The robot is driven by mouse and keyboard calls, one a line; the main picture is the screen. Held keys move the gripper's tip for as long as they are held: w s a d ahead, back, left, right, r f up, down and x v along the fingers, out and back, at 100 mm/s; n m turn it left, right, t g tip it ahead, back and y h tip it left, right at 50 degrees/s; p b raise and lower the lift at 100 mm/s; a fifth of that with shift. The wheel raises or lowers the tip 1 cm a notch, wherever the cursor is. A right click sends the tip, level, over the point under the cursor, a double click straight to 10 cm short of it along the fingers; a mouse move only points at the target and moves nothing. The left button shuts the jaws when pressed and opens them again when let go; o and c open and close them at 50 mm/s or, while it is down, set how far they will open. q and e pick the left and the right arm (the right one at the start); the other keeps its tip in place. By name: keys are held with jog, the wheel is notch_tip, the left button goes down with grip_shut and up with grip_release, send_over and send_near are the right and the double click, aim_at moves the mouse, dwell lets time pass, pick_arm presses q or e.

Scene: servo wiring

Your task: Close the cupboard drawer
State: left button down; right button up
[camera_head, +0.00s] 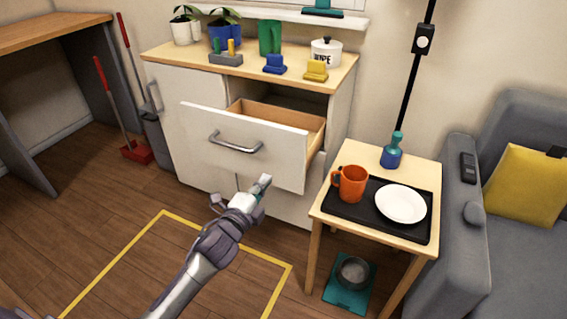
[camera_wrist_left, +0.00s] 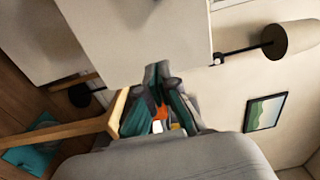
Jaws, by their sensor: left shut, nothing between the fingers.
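The cupboard (camera_head: 192,105) is white with a wooden top. Its upper drawer (camera_head: 275,150) stands pulled out, with its empty-looking wooden inside partly visible. The drawer front is white with a curved metal handle (camera_head: 236,143). My left gripper (camera_head: 264,181) is shut and empty, in front of the lower part of the drawer front, below and right of the handle. In the left wrist view the shut gripper (camera_wrist_left: 164,75) overlaps the lower edge of a white panel, likely the drawer front (camera_wrist_left: 140,40). I cannot tell whether it touches. My right gripper is not in view.
A small wooden table (camera_head: 322,207) with a black tray (camera_head: 372,228), an orange mug (camera_head: 352,184) and a white plate (camera_head: 401,204) stands right of the drawer. A grey sofa (camera_head: 520,245) is farther right. Floor inside the yellow outline (camera_head: 117,258) is clear.

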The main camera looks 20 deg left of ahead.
aim_at(284, 156)
pick_arm(q)
jog(key=w, duration=0.3)
jog(key=w+b, duration=0.1)
jog(key=w, duration=0.5)
jog(key=shift+d, duration=0.35)
jog(key=shift+w, duration=0.4)
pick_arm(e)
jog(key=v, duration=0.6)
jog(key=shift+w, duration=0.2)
